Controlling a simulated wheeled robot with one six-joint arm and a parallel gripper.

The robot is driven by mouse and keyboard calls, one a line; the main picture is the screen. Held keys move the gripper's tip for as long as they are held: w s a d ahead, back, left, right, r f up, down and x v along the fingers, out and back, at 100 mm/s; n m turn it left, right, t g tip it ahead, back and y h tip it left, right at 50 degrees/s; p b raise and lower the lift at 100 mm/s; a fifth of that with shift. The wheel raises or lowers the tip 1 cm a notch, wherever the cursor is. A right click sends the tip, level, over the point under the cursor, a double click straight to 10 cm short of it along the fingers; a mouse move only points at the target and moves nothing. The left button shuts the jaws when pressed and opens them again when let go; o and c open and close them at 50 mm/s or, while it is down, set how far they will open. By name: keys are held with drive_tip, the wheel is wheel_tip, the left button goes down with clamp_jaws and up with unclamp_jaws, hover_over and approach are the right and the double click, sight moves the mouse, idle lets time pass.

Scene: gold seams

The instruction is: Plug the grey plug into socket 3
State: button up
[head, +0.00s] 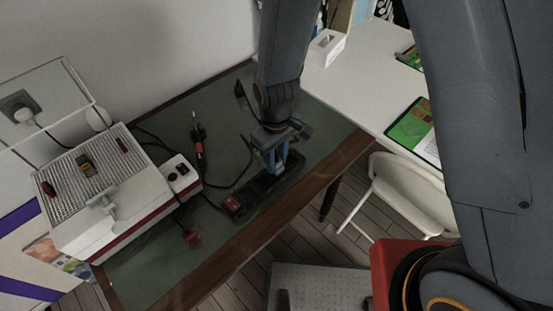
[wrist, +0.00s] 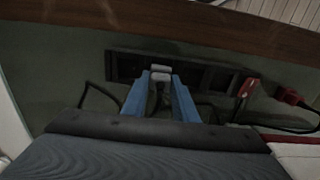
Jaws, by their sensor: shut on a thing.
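A black power strip (head: 240,196) with a red switch at its near left end lies on the dark green table top. In the wrist view the strip (wrist: 125,66) runs across the picture, its red switch (wrist: 249,86) at the right. My gripper (head: 272,162) points down over the strip. Its blue fingers (wrist: 161,92) are shut on the grey plug (wrist: 160,72), which shows light grey between the tips, over the strip. The fingers hide most of the plug in the head view. I cannot tell whether its pins are in a socket. No socket numbers are readable.
A white and red coffee machine (head: 110,190) stands at the left, beside a small white box with black sockets (head: 182,175). A red plug (head: 191,237) and black cables lie on the table. A white desk (head: 350,85) and white chair (head: 405,200) are right.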

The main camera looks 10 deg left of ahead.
drive_tip(key=shift+f, duration=0.5)
drive_tip(key=o, duration=1.1)
drive_tip(key=shift+o, duration=0.2)
drive_tip(key=shift+b, duration=0.3)
drive_tip(key=shift+r+b, duration=0.75)
drive_tip(key=shift+r, duration=3.15)
drive_tip(key=s+d+r+m, duration=0.1)
drive_tip(key=d+r+m, duration=0.2)
drive_tip(key=d, duration=0.5)
drive_tip(key=s+d+r+m+t, duration=0.1)
drive_tip(key=d+r+m, duration=0.2)
drive_tip(key=d, duration=0.5)
drive_tip(key=d+r+m, duration=0.3)
drive_tip(key=d, duration=0.5)
drive_tip(key=shift+s+d+r+m, duration=0.25)
drive_tip(key=shift+s+r+m, duration=0.1)
drive_tip(key=shift+s+m, duration=0.05)
